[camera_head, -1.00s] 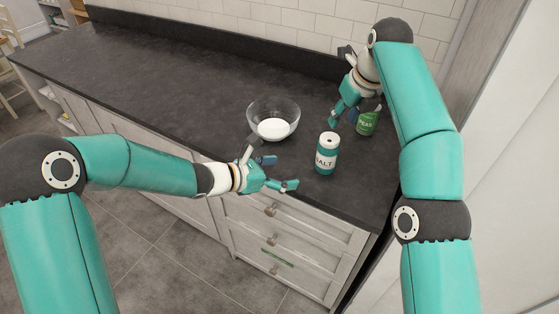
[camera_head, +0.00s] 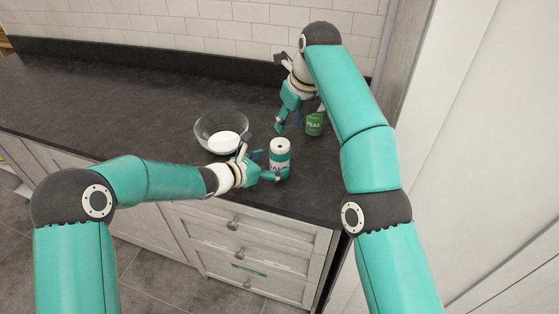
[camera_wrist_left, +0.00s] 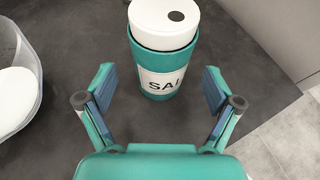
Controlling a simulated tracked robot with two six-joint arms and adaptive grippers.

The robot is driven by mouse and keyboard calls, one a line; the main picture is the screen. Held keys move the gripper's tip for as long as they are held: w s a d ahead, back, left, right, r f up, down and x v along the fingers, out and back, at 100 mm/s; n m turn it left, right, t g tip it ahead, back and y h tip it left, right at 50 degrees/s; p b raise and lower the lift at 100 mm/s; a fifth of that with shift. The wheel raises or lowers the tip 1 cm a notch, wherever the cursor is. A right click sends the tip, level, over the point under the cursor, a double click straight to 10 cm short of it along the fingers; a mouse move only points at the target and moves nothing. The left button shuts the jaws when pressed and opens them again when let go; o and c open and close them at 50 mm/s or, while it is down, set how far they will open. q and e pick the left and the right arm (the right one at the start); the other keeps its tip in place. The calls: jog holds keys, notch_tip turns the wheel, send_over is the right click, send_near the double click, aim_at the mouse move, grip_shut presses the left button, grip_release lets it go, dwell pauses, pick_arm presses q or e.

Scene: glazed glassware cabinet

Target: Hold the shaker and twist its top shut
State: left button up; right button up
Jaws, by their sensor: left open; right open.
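The salt shaker (camera_head: 280,158) is a teal cylinder with a white label and a white top (camera_head: 280,145). It stands upright on the dark counter. In the left wrist view the shaker (camera_wrist_left: 163,82) is straight ahead, and its top (camera_wrist_left: 165,22) shows a dark round spot. My left gripper (camera_head: 266,165) is open beside the shaker; in the wrist view its two fingers (camera_wrist_left: 158,90) are spread to either side, with nothing between the pads' near ends. My right gripper (camera_head: 288,118) is open behind the shaker, pointing down near the green can, apart from the shaker.
A green can labelled as peas (camera_head: 315,124) stands behind the shaker to the right, partly hidden by my right gripper. A glass bowl (camera_head: 204,132) with white content stands to the left. The counter's front edge is close to the shaker; the counter's left is clear.

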pick_arm(q)
jog(key=shift+x, duration=1.9)
jog(key=shift+c, duration=0.3)
